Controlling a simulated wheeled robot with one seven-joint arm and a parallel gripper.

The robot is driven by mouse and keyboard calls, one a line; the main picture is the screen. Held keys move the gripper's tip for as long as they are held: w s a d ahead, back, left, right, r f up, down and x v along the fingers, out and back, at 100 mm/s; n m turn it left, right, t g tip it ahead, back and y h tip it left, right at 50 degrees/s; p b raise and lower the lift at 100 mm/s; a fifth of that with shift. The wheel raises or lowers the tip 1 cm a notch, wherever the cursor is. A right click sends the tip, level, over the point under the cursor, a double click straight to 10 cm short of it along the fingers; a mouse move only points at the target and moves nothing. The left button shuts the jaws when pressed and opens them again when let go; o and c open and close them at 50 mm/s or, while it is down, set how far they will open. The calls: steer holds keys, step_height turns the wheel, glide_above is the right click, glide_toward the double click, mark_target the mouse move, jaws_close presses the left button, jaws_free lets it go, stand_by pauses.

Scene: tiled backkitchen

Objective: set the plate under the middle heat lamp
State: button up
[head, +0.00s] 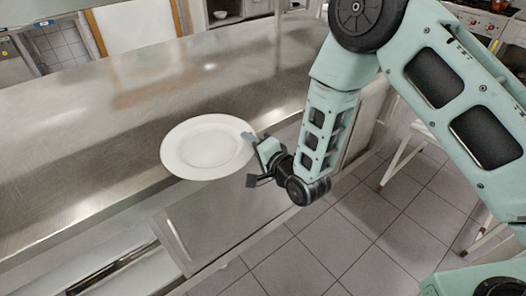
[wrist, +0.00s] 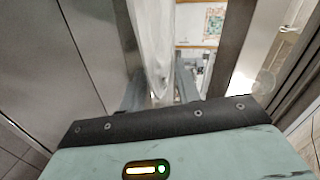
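The white round plate (head: 208,147) lies at the front edge of the steel counter, its near right side reaching past that edge. In the wrist view the plate (wrist: 152,45) shows nearly edge-on, between the two fingers. My gripper (head: 254,160) is at the plate's right rim, with one finger by the top of the rim and the other lower and apart from it. The fingers look spread, around the rim rather than closed on it. The heat lamps are not in view.
The steel counter (head: 90,130) is bare to the left of and behind the plate. Cabinet fronts (head: 215,225) stand below it. A white-framed stool or chair (head: 408,150) stands on the tiled floor at right. A small bowl (head: 221,15) sits on a shelf at the back.

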steer(key=s+d+r+n+g+h+b, duration=0.1)
steer(key=s+d+r+n+g+h, duration=0.1)
steer(key=s, duration=0.6)
steer(key=s+d+r+n+g+h+b, duration=0.1)
steer(key=s+d+r+n+g, duration=0.2)
steer(key=s+n, duration=0.5)
steer(key=d+g, duration=0.1)
steer(key=g, duration=0.1)
steer(key=shift+r+g+h+b, duration=0.15)
steer(key=shift+g+h+b, duration=0.15)
steer(key=shift+g+h, duration=0.1)
steer(key=s+d+r+n+g+h, duration=0.1)
steer(key=s+d+r+n, duration=0.1)
steer(key=s, duration=0.2)
steer(key=s+d+r+n+g+h, duration=0.2)
steer(key=s+d, duration=0.1)
steer(key=s, duration=0.2)
steer(key=s+d+r+n+g+h, duration=0.1)
steer(key=s+d+r+n+g, duration=0.1)
steer(key=s, duration=0.3)
steer(key=shift+s+d+r+n+h, duration=0.15)
steer(key=shift+d+r+n+h, duration=0.15)
steer(key=shift+r+h, duration=0.15)
steer(key=c, duration=0.4)
steer(key=shift+s+d+r+g, duration=0.1)
steer(key=shift+s+g, duration=0.1)
steer(key=shift+g, duration=0.1)
jaws_close()
steer(key=shift+w, duration=0.1)
